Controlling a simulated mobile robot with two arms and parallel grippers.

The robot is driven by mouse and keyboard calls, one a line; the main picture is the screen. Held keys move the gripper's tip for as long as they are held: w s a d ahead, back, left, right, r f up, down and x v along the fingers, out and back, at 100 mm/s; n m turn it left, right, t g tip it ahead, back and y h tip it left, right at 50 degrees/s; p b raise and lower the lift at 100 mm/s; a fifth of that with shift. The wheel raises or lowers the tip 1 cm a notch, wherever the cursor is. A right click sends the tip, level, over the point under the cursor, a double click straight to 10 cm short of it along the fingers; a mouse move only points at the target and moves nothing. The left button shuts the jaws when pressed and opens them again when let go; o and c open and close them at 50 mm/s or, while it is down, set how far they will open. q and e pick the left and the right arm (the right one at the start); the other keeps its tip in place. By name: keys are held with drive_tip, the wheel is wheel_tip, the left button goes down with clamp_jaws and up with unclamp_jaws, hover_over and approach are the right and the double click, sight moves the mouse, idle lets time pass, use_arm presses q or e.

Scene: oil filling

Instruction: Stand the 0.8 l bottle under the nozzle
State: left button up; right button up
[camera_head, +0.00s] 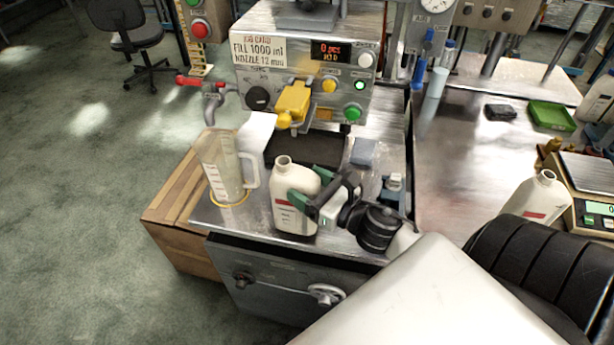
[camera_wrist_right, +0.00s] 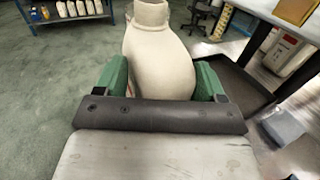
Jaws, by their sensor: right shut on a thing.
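A cream-white bottle (camera_head: 297,217) with a red mark stands upright, or nearly so, at the front of the metal filling bench in the head view. My right gripper (camera_head: 308,196) is shut on it from the right, green fingers around its body. In the right wrist view the bottle (camera_wrist_right: 160,62) sits between both fingers (camera_wrist_right: 160,82). I cannot tell whether its base touches the bench. The filling machine's yellow nozzle part (camera_head: 292,103) is behind the bottle and higher up. A dark mat (camera_head: 303,150) lies below it. My left gripper is not in view.
A clear measuring jug (camera_head: 222,170) stands close left of the bottle. A blue-grey block (camera_head: 362,152) lies right of the mat. Another white bottle (camera_head: 534,200) stands at the right by a scale (camera_head: 590,172). The bench's front edge is close to the held bottle.

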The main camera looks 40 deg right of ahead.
drive_tip(key=shift+w+d+f+b, duration=0.2)
drive_tip(key=shift+f+b, duration=0.05)
drive_tip(key=shift+f, duration=0.15)
drive_tip(key=shift+w+d+f+b, duration=0.15)
drive_tip(key=shift+f+b, duration=0.1)
drive_tip(key=shift+f, duration=0.1)
drive_tip(key=shift+w+d, duration=0.4)
drive_tip(key=shift+d, duration=0.05)
use_arm(q)
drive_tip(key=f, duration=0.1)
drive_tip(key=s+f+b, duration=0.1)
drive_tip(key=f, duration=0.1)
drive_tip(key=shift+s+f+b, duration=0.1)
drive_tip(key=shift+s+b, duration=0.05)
drive_tip(key=shift+b, duration=0.15)
use_arm(e)
drive_tip(key=w+d, duration=0.4)
drive_tip(key=d, duration=0.1)
drive_tip(key=shift+f, duration=0.15)
drive_tip(key=o, duration=1.2)
